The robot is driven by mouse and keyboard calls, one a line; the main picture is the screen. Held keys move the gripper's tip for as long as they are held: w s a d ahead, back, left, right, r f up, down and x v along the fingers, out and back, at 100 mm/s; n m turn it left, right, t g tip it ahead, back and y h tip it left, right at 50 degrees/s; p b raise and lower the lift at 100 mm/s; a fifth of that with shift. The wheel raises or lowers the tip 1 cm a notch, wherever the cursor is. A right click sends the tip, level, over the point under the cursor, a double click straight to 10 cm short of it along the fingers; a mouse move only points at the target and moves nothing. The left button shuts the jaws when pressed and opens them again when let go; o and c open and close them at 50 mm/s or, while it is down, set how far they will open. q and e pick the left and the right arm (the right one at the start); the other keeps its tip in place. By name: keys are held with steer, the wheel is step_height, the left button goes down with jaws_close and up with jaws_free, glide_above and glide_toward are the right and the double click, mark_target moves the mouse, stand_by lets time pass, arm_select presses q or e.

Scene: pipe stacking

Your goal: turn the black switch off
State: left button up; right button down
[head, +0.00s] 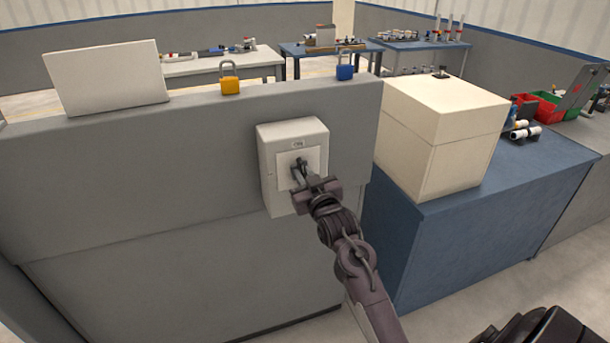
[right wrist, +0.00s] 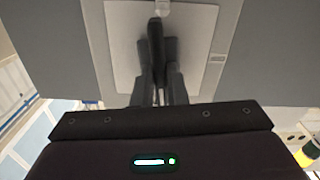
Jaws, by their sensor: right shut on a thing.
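The black switch (head: 300,164) is on the front plate of a light grey switch box (head: 268,150) mounted on the grey partition. My right gripper (head: 302,174) is at the box, its fingers shut on the switch handle. In the right wrist view the black handle (right wrist: 156,40) stands roughly upright against the pale plate, between the gripper's fingers (right wrist: 158,72). The gripper hides the lower part of the switch. My left gripper is not in view.
A yellow padlock (head: 230,78) and a blue padlock (head: 345,66) stand on the partition's top edge, with a white panel (head: 106,78) at left. A cream box (head: 445,130) sits on a blue bench (head: 490,215) to the right, close to my right arm.

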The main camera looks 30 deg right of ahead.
steer(key=n, duration=0.3)
steer(key=shift+a+n+p, duration=0.1)
steer(key=shift+n+p, duration=0.2)
steer(key=shift+p, duration=0.1)
steer(key=shift+w+a+f+n+p, duration=0.15)
steer(key=shift+n+p, duration=0.25)
steer(key=shift+n, duration=1.75)
steer(key=shift+s+a+f+n+p, duration=0.1)
steer(key=shift+n+p, duration=0.3)
steer(key=shift+n, duration=1.7)
steer(key=shift+w+a+f+n+p, duration=0.15)
steer(key=shift+n+p, duration=0.25)
steer(key=shift+n, duration=1.75)
steer(key=shift+s+d, duration=0.1)
steer(key=c, duration=1.5)
jaws_free()
steer(key=shift+o, duration=0.2)
